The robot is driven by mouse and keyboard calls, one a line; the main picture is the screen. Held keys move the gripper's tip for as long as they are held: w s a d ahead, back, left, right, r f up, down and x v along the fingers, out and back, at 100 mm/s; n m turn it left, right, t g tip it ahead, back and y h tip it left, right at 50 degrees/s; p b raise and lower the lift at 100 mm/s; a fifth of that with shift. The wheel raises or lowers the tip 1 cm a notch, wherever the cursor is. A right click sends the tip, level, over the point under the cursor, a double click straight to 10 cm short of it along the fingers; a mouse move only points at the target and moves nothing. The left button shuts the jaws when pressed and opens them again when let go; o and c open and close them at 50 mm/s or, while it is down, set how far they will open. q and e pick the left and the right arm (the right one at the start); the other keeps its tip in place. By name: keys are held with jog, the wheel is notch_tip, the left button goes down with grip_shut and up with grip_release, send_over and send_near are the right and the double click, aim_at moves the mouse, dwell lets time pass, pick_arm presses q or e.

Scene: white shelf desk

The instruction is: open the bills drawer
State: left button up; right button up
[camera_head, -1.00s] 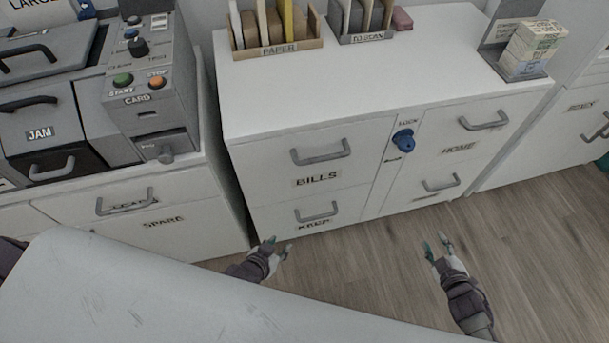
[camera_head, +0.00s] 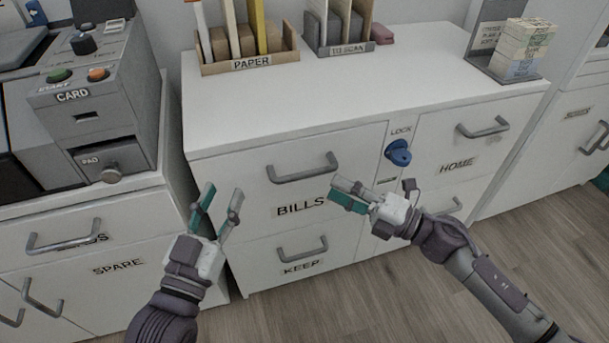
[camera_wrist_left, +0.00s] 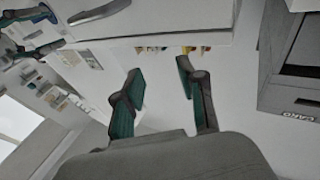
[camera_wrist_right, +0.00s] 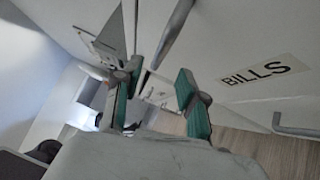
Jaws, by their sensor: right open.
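The bills drawer (camera_head: 255,190) is the upper left front of the white cabinet and looks shut. Its grey bar handle (camera_head: 303,169) sits above the BILLS label, which also shows in the right wrist view (camera_wrist_right: 268,70). My right gripper (camera_head: 372,190) is open and empty, in front of the cabinet, right of the label and below the handle's right end. In the right wrist view, a grey handle bar (camera_wrist_right: 172,35) is ahead of its fingers. My left gripper (camera_head: 222,208) is open and empty, left of the drawer and in front of the cabinet's left edge.
A blue lock knob (camera_head: 398,152) sits right of the bills drawer. The KEEP drawer handle (camera_head: 302,247) is below, the HOME handle (camera_head: 482,128) to the right. The card machine (camera_head: 95,100) stands left. The PAPER organizer (camera_head: 248,62) stands on the cabinet top. Floor in front is clear.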

aim_at(306, 172)
pick_arm(q)
jog(key=shift+s+d+r+t, duration=0.15)
jog(key=shift+s+r+t, duration=0.05)
jog(key=shift+r+t, duration=0.75)
pick_arm(e)
jog(key=x, duration=0.8)
pick_arm(q)
jog(key=shift+r, duration=0.1)
pick_arm(e)
grip_shut()
